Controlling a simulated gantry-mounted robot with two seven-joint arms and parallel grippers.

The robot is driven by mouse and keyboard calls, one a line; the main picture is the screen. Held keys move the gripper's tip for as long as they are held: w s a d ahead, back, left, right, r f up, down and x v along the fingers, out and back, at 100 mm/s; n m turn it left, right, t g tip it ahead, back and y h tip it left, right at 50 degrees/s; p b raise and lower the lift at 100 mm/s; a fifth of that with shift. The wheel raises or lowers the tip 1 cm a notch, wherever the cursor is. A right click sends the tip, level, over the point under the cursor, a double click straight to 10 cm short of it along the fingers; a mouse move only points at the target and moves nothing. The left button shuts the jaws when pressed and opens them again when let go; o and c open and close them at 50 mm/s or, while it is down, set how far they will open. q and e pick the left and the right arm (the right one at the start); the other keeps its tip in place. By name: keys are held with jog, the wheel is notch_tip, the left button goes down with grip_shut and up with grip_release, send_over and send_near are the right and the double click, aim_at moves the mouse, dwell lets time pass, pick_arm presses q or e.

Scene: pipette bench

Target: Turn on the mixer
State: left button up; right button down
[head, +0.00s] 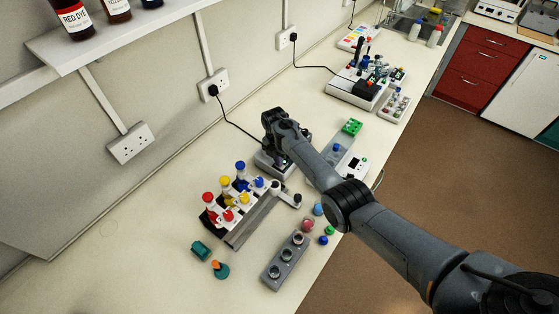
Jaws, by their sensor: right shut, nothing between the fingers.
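The mixer (267,164) is a small grey box on the bench, left of the middle, with a black cord running to a wall socket. My right arm reaches in from the lower right and bends down over it. My right gripper (281,159) points down at the top of the mixer, shut and empty. The arm and gripper hide much of the mixer, including its switch. I cannot tell whether the fingertips touch it. My left gripper is not in view.
A pipette rack (250,219) with red, yellow and blue tops stands just in front of the mixer. A grey tube block (285,262) and small coloured caps lie near the bench edge. A scale (352,163) is right of the mixer. A shelf (120,38) with bottles hangs above.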

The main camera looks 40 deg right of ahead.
aim_at(283, 168)
jog(key=shift+r, duration=0.1)
jog(key=shift+r+p, duration=0.5)
jog(key=shift+p, duration=0.15)
jog(key=r+p, duration=0.2)
jog(key=p, duration=0.1)
jog(key=r+p, duration=0.1)
jog(key=shift+s+d+r, duration=0.1)
jog(key=shift+s+r, duration=0.15)
jog(key=shift+r, duration=0.15)
notch_tip(283, 168, up, 9)
jog(key=s, duration=0.1)
jog(key=shift+s+d+f, duration=0.1)
